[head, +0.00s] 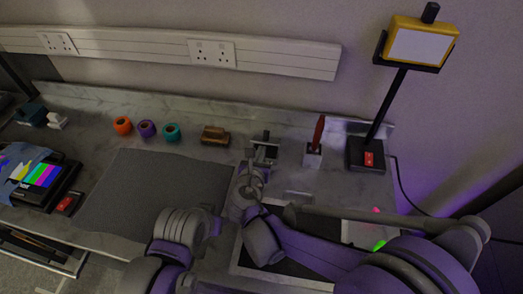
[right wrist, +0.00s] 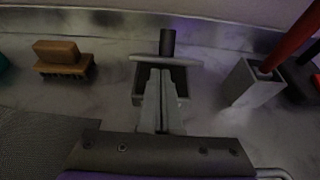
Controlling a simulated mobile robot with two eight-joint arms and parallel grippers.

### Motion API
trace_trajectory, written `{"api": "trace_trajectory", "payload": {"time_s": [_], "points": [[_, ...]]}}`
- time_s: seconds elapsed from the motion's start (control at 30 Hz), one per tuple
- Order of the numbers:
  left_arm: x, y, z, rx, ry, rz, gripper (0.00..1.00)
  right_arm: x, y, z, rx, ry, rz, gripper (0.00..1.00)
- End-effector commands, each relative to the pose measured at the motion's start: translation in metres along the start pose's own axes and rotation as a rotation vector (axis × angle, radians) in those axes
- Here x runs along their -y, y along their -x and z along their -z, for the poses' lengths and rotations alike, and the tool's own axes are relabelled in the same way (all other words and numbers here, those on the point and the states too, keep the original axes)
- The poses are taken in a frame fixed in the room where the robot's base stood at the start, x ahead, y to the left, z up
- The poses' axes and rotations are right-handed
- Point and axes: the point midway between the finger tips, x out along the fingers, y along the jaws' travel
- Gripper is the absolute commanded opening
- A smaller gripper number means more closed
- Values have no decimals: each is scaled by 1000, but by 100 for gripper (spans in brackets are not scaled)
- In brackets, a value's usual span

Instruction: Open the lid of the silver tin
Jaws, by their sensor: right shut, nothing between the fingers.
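A small grey metal box (head: 266,153), which looks like the silver tin, stands on the worktop beyond the grey mat. In the right wrist view the box (right wrist: 183,88) shows a dark inside, with a pale flat strip (right wrist: 190,61) across its far side. I cannot tell whether this strip is the lid seen nearly edge-on. A black upright piece (right wrist: 167,42) stands just behind it. My right gripper (right wrist: 160,76) is shut and empty, its fingertips over the box near the strip; contact is unclear. The fingers hide part of the box. My left gripper is not in view.
A wooden brush (right wrist: 64,58) lies left of the box. A grey holder (right wrist: 252,82) with a red-handled tool stands close on its right. A lamp-like stand (head: 364,154) is farther right. The grey mat (head: 140,190) is bare.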

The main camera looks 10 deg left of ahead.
Motion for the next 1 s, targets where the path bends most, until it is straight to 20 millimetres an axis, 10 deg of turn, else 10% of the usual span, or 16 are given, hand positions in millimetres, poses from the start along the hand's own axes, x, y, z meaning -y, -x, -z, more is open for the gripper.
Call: {"api": "trace_trajectory", "payload": {"time_s": [1.0], "points": [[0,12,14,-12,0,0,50,1,-2,-23,-211,-2,1,0]]}}
